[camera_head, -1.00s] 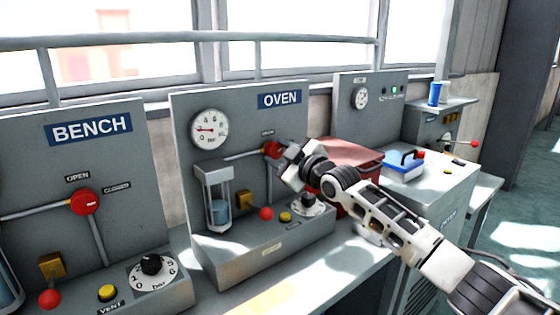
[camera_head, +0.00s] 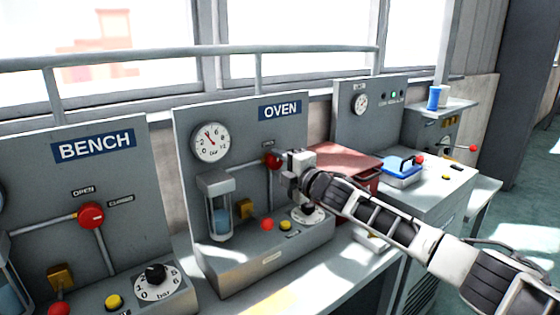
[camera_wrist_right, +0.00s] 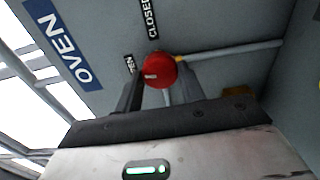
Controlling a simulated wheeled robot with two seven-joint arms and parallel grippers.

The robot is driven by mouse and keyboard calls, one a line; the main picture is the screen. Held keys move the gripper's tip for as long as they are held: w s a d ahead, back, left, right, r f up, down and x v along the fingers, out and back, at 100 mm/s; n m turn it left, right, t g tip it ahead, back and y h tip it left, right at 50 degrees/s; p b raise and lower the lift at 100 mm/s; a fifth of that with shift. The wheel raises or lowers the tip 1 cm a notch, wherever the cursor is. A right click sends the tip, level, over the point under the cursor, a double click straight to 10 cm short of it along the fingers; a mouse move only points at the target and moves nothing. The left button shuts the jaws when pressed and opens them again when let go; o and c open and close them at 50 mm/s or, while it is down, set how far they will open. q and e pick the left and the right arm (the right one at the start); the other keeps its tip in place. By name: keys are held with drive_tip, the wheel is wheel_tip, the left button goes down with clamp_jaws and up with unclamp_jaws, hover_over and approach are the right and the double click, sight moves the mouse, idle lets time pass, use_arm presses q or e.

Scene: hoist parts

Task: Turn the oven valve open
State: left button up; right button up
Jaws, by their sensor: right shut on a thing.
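The oven valve is a round red knob (camera_head: 272,160) on the grey panel under the OVEN sign (camera_head: 279,110). My right gripper (camera_head: 284,172) is at the knob and partly covers it in the head view. In the right wrist view the red knob (camera_wrist_right: 160,70) sits between my two dark fingers, which are shut on it. The knob's pale mark points left, toward the small OPEN label (camera_wrist_right: 129,64); the CLOSED label (camera_wrist_right: 152,18) is above it. The oven gauge (camera_head: 211,142) has its needle pointing up and left. My left gripper is not in view.
Below the knob are a glass cylinder (camera_head: 219,215), a red ball knob (camera_head: 267,224), a yellow button (camera_head: 286,225) and a dial (camera_head: 308,215). The BENCH panel with its red valve (camera_head: 91,215) stands left. A red box (camera_head: 345,160) is close behind my arm.

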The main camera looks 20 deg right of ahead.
drive_tip(key=shift+n, duration=0.9)
drive_tip(key=shift+f, duration=0.1)
drive_tip(key=o, duration=1)
drive_tip(key=shift+b+v, duration=1.2)
drive_tip(key=shift+v, duration=6.8)
